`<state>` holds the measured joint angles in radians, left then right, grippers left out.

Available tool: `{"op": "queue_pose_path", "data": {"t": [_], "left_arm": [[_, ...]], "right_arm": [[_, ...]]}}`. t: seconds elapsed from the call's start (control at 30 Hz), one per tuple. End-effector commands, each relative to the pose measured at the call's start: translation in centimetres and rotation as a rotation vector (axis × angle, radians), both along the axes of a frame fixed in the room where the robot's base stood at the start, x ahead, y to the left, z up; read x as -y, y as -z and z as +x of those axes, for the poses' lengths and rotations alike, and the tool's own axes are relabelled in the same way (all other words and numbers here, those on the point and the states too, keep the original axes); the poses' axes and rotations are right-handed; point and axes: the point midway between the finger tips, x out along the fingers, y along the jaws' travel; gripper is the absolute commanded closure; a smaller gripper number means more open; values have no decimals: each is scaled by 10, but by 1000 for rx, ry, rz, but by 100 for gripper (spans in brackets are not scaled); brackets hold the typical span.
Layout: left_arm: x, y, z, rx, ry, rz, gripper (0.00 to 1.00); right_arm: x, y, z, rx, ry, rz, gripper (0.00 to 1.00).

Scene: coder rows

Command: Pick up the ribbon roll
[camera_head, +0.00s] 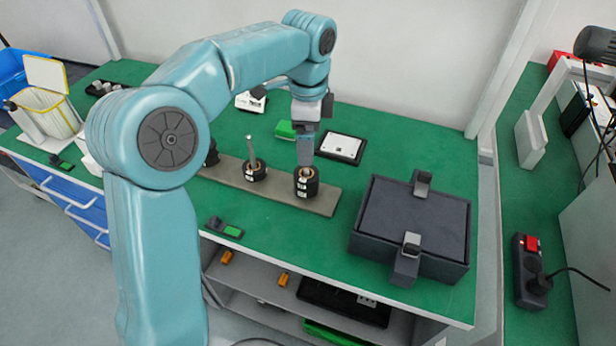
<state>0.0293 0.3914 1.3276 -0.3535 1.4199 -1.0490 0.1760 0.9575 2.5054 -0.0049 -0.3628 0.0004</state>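A black ribbon roll (306,187) with white label marks stands at the right end of a grey board (225,172) on the green table. A second black roll (256,174) sits around an upright post left of it. A third dark roll (211,155) is partly hidden behind my arm. My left gripper (305,162) points down directly over the right-end roll, its tips at or just above the roll's top. The fingers overlap in this view, so I cannot tell their gap or any contact. My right gripper is not in view.
A dark lidded box (370,245) stands at the right front. A small green-and-black device (225,228) lies near the front edge. Bare green table lies right of the panel.

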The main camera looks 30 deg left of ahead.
Motion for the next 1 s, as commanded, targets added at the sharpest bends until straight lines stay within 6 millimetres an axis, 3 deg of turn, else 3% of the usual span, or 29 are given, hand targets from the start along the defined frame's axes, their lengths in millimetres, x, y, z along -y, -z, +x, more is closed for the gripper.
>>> {"op": "queue_pose_path", "data": {"t": [0.03,0.2,0.43,0.7,1.0], "left_arm": [[0,15,-1,-6,0,0,8],[0,45,-1,-5,0,1,8],[-1,64,1,-4,-1,1,8],[-6,104,3,-4,1,0,8],[-6,108,4,-1,1,0,12]], "right_arm": [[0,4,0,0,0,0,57],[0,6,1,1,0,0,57],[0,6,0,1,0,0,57],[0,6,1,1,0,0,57],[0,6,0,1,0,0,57]]}}
